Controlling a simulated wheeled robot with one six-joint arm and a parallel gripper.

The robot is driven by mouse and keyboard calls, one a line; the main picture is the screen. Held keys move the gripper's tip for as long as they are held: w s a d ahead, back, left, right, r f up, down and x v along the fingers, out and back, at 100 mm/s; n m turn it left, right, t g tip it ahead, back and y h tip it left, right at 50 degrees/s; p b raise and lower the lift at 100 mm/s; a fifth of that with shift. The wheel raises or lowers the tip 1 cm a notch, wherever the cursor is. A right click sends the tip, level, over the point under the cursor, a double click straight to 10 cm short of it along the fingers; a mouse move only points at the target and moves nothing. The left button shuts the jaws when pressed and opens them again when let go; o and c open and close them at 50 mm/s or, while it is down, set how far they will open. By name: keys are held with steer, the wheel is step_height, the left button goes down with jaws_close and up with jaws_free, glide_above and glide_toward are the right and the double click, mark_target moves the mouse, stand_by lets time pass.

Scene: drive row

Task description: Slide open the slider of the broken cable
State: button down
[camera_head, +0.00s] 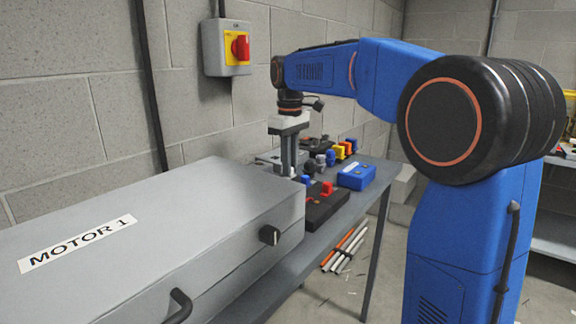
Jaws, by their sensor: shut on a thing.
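My gripper (289,172) points straight down over the grey bench, just behind the far right corner of the MOTOR 1 box. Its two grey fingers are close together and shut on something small. I cannot make out what it is, because the fingertips are tiny here and the box edge is close in front. A black block (326,208) with red and blue connector-like parts stands just right of the fingers. I cannot tell which part is the broken cable or its slider.
The grey MOTOR 1 box (150,235) fills the lower left. A blue box (356,176) and small coloured parts (345,149) stand farther along the bench (300,258). A grey switch box (226,48) with a red knob hangs on the wall. Orange and white rods (345,249) lie below.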

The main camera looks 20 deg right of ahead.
steer(key=c, duration=1.7)
jaws_free()
steer(key=shift+w+d, duration=0.15)
steer(key=shift+r, duration=0.1)
step_height(320, 180, up, 17)
steer(key=shift+r, duration=0.1)
